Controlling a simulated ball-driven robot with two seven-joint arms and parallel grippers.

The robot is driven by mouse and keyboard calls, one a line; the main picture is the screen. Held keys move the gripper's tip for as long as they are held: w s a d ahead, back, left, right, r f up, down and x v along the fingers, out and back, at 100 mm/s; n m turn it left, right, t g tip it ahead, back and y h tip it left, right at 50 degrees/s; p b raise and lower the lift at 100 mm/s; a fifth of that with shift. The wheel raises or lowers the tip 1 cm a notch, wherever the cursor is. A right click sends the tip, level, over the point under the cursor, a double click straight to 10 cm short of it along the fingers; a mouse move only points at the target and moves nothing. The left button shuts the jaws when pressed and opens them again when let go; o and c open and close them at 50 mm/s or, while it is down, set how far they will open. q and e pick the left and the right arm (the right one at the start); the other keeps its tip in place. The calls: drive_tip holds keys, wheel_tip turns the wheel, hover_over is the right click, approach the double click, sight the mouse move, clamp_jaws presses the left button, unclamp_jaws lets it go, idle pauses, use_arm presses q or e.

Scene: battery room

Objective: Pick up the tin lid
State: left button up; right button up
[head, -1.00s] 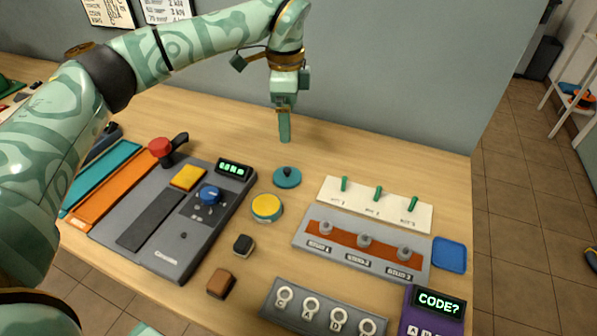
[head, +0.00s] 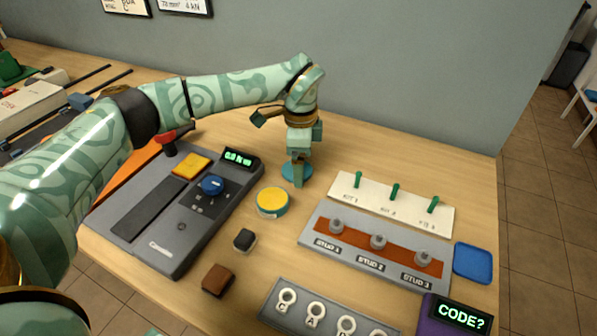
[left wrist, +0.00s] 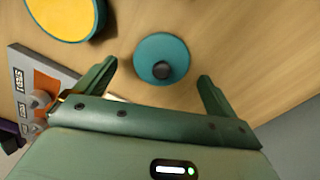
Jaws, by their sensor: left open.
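The tin lid (head: 286,171) is a round teal disc with a dark knob, lying flat on the wooden table near the back. My left gripper (head: 298,184) points down over it and hides its middle in the head view. In the left wrist view the lid (left wrist: 150,46) lies just beyond and between the fingertips, with the knob near the line between them. My left gripper (left wrist: 157,72) is open and empty, one finger toward each side of the lid. I cannot tell the exact height of the fingertips above the table.
A yellow-topped round tin (head: 272,201) stands just in front of the lid. The grey console (head: 160,240) is to the left. The white switch panel (head: 376,212) and stud board (head: 320,244) are to the right. The wall (head: 420,80) rises behind.

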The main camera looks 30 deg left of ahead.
use_arm(q)
drive_tip(key=shift+f, duration=0.75)
drive_tip(key=shift+r, duration=0.15)
drive_tip(key=c, duration=1)
drive_tip(key=shift+c, duration=0.2)
